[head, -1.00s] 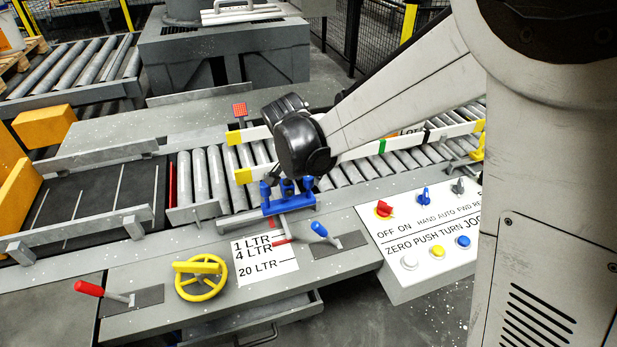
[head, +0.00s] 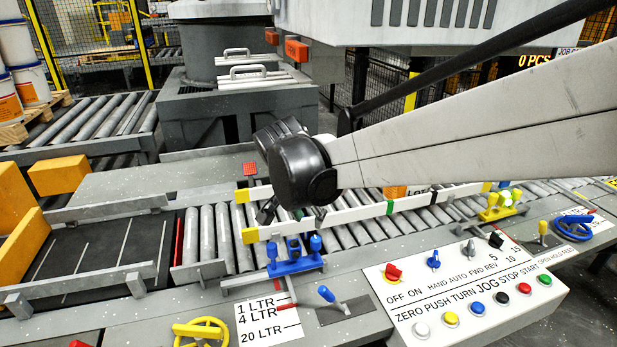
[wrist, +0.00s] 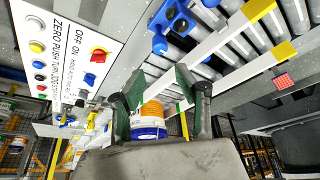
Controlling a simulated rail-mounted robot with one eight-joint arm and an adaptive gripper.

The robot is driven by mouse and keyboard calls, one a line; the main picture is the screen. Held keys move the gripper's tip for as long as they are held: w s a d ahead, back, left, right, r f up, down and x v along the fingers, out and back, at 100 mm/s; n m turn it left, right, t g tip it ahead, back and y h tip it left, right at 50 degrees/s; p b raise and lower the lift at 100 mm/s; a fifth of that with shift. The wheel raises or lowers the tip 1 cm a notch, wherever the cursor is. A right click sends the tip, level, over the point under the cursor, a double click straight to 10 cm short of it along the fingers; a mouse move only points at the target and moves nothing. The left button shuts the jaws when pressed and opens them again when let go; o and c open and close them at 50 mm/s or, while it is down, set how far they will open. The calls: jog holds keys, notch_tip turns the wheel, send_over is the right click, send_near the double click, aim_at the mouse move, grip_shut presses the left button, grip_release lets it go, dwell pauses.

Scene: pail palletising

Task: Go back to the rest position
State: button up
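My gripper (head: 293,213) hangs at the end of my arm, over the roller conveyor by the white guide rail and behind the blue fixture (head: 295,255). In the wrist view, the two dark green fingers of my gripper (wrist: 155,88) stand apart. A white pail with an orange label and blue lower band (wrist: 149,122) shows between and beyond them. I see no finger closed on it. The head view shows nothing hanging from my gripper.
A control panel (head: 465,290) with knobs and buttons lies at the front right. A yellow handwheel (head: 203,333) is at the front. A yellow fixture (head: 498,208) stands further right on the rail. Stacked pails (head: 25,85) stand at the back left. Space above the conveyor's left end looks clear.

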jog(key=shift+d, duration=0.1)
jog(key=s+d+r+n+t+y, duration=0.1)
jog(key=s+d+r+n+y, duration=0.3)
jog(key=s+d, duration=0.75)
jog(key=s+d+n+t+h, duration=0.1)
jog(key=s+d+t, duration=0.1)
jog(key=s+d, duration=0.6)
jog(key=s+f, duration=0.1)
jog(key=s, duration=0.1)
jog(key=shift+s+d+n+h, duration=0.3)
jog(key=shift+h, duration=0.1)
